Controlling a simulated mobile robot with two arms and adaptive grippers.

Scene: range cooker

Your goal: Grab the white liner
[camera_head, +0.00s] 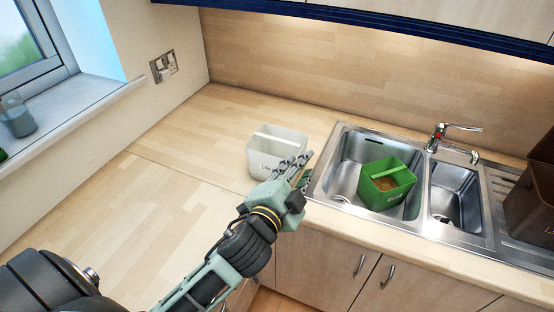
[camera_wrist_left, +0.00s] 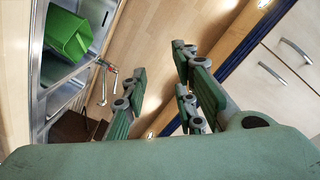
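The white liner (camera_head: 267,150) is a white box-like container with a bar across its top and dark lettering on its front. It stands upright on the wooden worktop, left of the sink, in the head view. My left gripper (camera_head: 303,164) is in front of its right side and covers part of it. I cannot tell whether they touch. In the left wrist view the fingers of my left gripper (camera_wrist_left: 143,62) are spread apart with nothing between them. The white liner does not show in that view. My right gripper is in neither view.
A green container (camera_head: 387,183) with brown contents sits in the steel sink (camera_head: 346,172); it also shows in the left wrist view (camera_wrist_left: 68,36). A tap (camera_head: 440,135) stands behind the sink. A dark brown box (camera_head: 532,205) is at the far right. The worktop left of the liner is clear.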

